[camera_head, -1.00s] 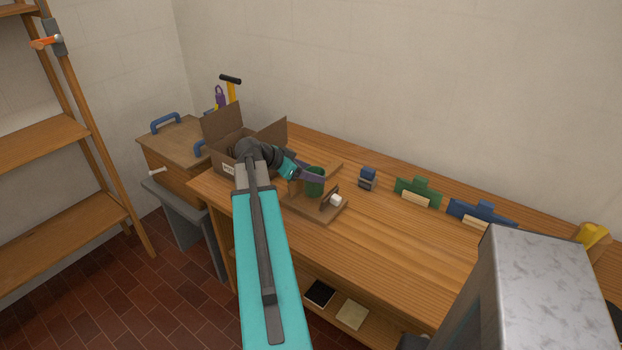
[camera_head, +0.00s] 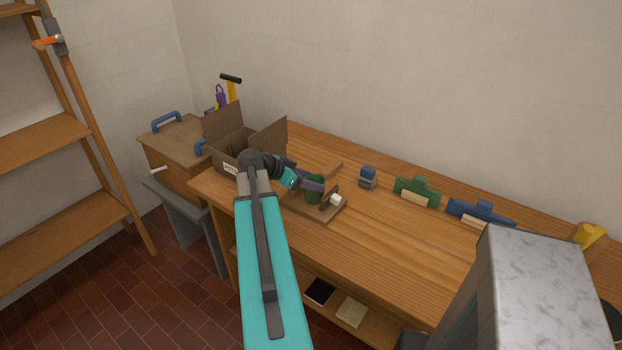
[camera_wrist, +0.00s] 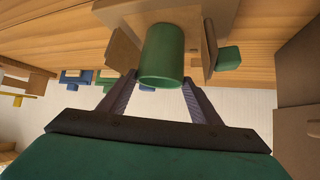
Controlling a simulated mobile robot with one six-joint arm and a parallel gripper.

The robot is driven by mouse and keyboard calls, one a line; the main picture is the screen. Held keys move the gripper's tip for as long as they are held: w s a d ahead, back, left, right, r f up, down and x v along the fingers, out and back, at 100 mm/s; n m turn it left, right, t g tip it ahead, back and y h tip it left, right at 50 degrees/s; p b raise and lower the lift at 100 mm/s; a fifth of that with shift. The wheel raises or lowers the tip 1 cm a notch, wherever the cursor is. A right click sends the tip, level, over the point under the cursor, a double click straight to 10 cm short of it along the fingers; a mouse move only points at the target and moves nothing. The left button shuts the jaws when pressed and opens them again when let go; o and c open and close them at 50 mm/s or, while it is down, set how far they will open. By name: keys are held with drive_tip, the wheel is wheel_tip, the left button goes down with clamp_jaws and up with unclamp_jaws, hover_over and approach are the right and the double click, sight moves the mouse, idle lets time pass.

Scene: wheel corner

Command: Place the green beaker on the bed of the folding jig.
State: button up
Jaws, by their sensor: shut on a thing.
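The green beaker (camera_head: 314,190) is at the folding jig (camera_head: 318,212), a wooden fixture with upright boards and a white knob, on the workbench. My gripper (camera_head: 312,186) reaches in from the left and is shut on the beaker. In the wrist view the beaker (camera_wrist: 162,55) sits between the two fingers of my gripper (camera_wrist: 160,88), with the jig's wooden boards (camera_wrist: 126,48) on both sides of it. The beaker looks low over or on the jig's bed; I cannot tell whether its base touches.
An open cardboard box (camera_head: 232,150) stands left of the jig, close to my arm. A small blue-and-grey block (camera_head: 367,177), a green holder (camera_head: 417,190) and a blue holder (camera_head: 480,212) stand along the back. The bench front (camera_head: 390,245) is clear.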

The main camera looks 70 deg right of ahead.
drive_tip(key=shift+f, duration=0.1)
drive_tip(key=o, duration=1.2)
drive_tip(key=shift+b+v, duration=1.3)
drive_tip(key=shift+v, duration=4.75)
